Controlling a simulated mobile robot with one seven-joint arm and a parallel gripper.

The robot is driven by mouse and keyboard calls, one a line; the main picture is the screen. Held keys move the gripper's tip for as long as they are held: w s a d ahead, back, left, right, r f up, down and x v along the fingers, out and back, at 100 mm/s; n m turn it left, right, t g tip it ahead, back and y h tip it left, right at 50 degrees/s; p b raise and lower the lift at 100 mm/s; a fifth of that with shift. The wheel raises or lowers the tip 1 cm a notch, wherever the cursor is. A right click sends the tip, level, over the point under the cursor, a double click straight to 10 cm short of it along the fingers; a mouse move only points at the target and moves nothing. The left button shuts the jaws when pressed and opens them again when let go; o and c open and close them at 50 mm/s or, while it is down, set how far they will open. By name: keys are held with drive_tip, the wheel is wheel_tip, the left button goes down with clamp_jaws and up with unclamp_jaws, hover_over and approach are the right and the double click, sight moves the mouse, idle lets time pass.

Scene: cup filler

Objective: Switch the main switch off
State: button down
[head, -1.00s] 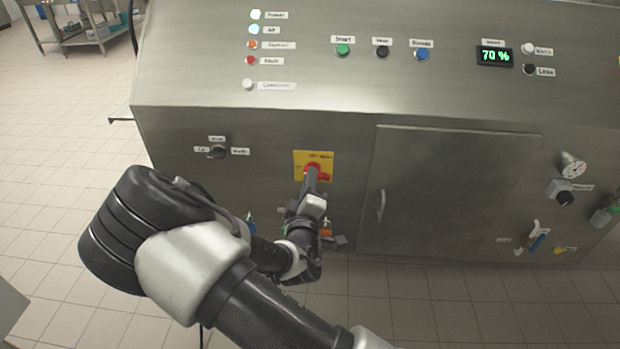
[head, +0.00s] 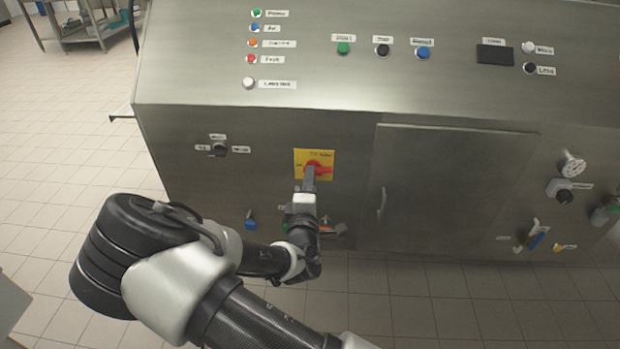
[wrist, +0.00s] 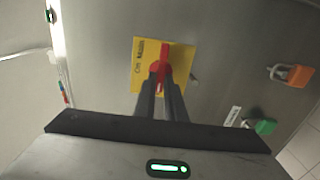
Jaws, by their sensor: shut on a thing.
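The main switch is a red rotary handle (head: 324,169) on a yellow plate (head: 301,157) on the front of the steel cabinet. My gripper (head: 310,172) is at the handle and shut on it. In the wrist view the two fingers (wrist: 162,82) close around the red handle (wrist: 163,52) in front of the yellow plate (wrist: 146,60). The fingers hide part of the handle. In the head view its red end points right. The speed display (head: 495,54) is dark, and the power, air and other indicator lamps (head: 256,13) look unlit.
A selector knob (head: 218,150) sits to the left. A cabinet door (head: 455,195) with a handle is to the right.

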drive_tip(key=c, duration=1.8)
unclamp_jaws()
drive_tip(key=s, duration=1.1)
drive_tip(key=s+p, duration=0.1)
drive_tip(key=s, duration=0.5)
drive_tip(key=shift+s+a, duration=0.25)
